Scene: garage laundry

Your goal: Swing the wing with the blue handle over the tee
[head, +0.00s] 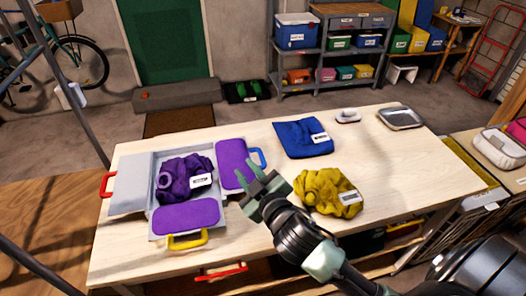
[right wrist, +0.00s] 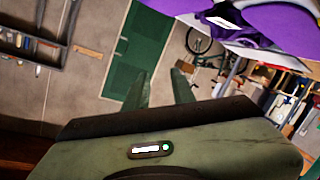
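The folding board (head: 152,205) lies on the table with a crumpled purple tee (head: 178,182) in its middle, a white label on it. The wing with the blue handle (head: 232,165) has a purple face and lies out to the right of the tee. Its blue handle (head: 261,158) points right. My right gripper (head: 257,172) is open and empty, just below the blue handle in the head view; contact cannot be told. Its parted fingers (right wrist: 160,88) also show in the right wrist view, with purple surfaces at the top. My left gripper is not in view.
A grey wing with a red handle (head: 107,184) lies left of the tee, a purple wing with a yellow handle (head: 188,240) in front. A blue cloth (head: 298,138) and a yellow cloth (head: 318,190) lie right. A tray (head: 400,117) stands at the back right.

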